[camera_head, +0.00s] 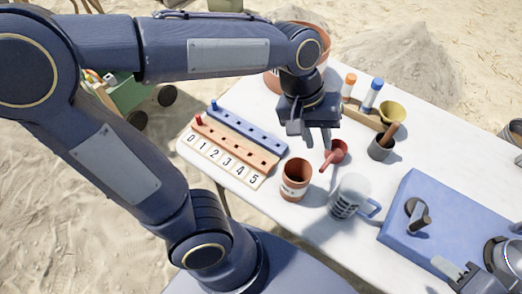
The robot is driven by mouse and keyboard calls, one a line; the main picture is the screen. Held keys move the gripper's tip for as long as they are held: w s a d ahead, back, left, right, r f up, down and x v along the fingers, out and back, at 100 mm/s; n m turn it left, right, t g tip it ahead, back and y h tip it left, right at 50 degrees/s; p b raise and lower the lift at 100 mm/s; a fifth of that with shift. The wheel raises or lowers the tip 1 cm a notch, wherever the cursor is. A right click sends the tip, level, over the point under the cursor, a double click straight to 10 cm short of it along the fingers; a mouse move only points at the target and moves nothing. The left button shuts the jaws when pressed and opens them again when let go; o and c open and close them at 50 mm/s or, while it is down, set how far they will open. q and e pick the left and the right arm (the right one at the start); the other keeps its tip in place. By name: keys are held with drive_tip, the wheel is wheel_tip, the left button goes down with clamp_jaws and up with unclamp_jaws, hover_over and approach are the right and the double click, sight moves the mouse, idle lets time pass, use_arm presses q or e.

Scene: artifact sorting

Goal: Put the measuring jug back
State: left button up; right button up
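The measuring jug (349,198) is clear with dark markings and a blue handle on its right side. It stands upright on the white table (310,240), just right of a terracotta cup. My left gripper (314,142) points down above the table, behind and left of the jug and apart from it. Its fingers are spread, and I see nothing between them. My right gripper (458,272) is partly in view at the bottom right corner, by the front of the blue mat. Its fingertips are too unclear to read.
A terracotta cup (295,179) and a small red scoop (335,153) stand close to the jug. A numbered peg board (232,150) lies left. A blue mat (445,230) bearing a dark object (418,214) lies right. A dark cup (381,149) and yellow funnel (392,112) stand behind.

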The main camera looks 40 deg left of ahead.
use_arm(q)
drive_tip(key=s+a+f+m+t, duration=0.1)
drive_tip(key=s+a+t, duration=0.3)
drive_tip(key=s+a, duration=0.4)
drive_tip(key=shift+s+a+f+m+t, duration=0.3)
drive_tip(key=shift+s+a+t, duration=0.1)
drive_tip(key=shift+s, duration=0.55)
